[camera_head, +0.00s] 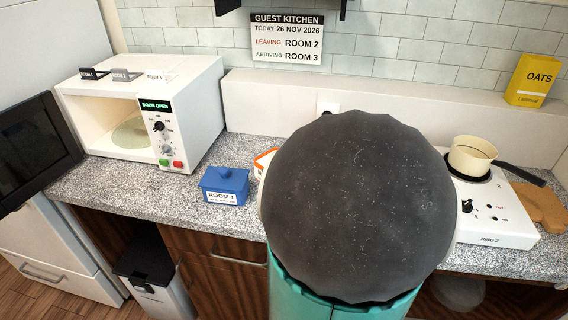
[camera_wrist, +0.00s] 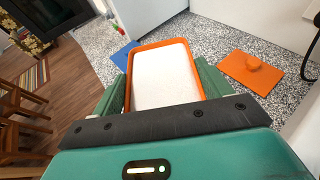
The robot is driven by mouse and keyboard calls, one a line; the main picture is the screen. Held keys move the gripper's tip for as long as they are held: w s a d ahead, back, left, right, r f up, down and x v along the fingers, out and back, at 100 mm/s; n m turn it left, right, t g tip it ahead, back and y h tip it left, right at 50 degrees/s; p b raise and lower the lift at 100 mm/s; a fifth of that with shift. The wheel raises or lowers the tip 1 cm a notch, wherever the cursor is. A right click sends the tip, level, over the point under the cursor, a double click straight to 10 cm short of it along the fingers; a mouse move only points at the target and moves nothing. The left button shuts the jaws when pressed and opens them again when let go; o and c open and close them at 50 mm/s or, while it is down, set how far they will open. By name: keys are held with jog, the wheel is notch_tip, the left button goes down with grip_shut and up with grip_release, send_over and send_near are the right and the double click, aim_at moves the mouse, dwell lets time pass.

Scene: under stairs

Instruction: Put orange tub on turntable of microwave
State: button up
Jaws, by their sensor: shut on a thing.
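The orange tub (camera_wrist: 191,75), with white contents up near its rim, sits between the two green fingers of my gripper (camera_wrist: 165,88) in the wrist view. The gripper is shut on its sides. I cannot tell whether its base touches the counter. In the head view an orange-edged part (camera_head: 263,160) shows beside my arm, which hides the gripper. The microwave (camera_head: 185,90) stands at the left with its display reading DOOR OPEN. Its black door (camera_head: 37,150) is swung out to the left. The pale round turntable (camera_head: 131,132) inside looks empty.
A lidded blue tub (camera_head: 224,184) labelled ROOM 1 stands on the counter between microwave and arm. A hob (camera_head: 500,210) with a cream pan (camera_head: 472,156) is at the right.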

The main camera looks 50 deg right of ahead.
jog(key=s+a+r, duration=0.3)
jog(key=s+a, duration=0.1)
jog(key=shift+s+a, duration=0.35)
dwell(0.5)
